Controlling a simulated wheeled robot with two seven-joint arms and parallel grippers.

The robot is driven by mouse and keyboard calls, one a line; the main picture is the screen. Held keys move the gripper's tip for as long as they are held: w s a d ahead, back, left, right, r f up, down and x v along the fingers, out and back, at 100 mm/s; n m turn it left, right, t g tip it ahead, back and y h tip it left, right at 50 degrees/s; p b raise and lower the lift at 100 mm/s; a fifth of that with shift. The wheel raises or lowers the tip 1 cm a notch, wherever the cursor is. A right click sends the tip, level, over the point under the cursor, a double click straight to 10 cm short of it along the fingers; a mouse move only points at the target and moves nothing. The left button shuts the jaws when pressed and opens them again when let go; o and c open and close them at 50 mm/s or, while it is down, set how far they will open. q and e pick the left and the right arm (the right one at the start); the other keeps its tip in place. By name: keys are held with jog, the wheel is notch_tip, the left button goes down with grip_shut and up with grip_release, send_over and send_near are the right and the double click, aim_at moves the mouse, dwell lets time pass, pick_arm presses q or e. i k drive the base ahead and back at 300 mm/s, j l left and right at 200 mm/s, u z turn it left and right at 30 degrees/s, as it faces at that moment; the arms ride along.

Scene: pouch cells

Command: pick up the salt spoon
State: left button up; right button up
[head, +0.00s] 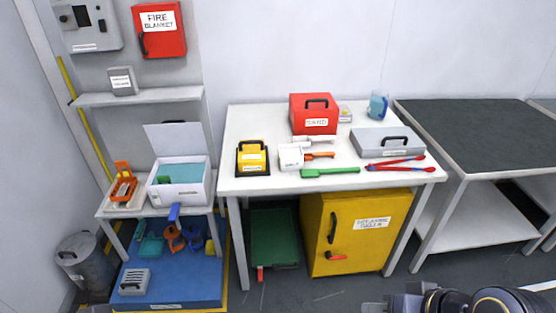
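No item carries a readable "salt spoon" label. On the white table (250,115) stands a small white labelled container (290,157). An orange-handled tool (319,155) lies against its right side; its head is partly hidden, so I cannot tell if it is a spoon. A pale tool (315,140) lies just behind. A green long-handled tool (330,172) lies flat near the front edge. My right gripper (376,307) shows only in part at the bottom edge, well in front of and below the table; its fingers are unclear.
A red sand box (314,114), yellow caddy (252,158), grey case (388,142) and red long-handled tongs (396,163) crowd the table. A yellow cabinet (350,235) stands below. A dark-topped bench (480,135) at right is clear.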

aim_at(308, 156)
jog(key=i+j, duration=0.2)
jog(key=i, duration=0.3)
jog(key=i+j+z, duration=0.1)
jog(key=i, duration=0.35)
jog(key=i+j, duration=0.25)
jog(key=i, duration=0.25)
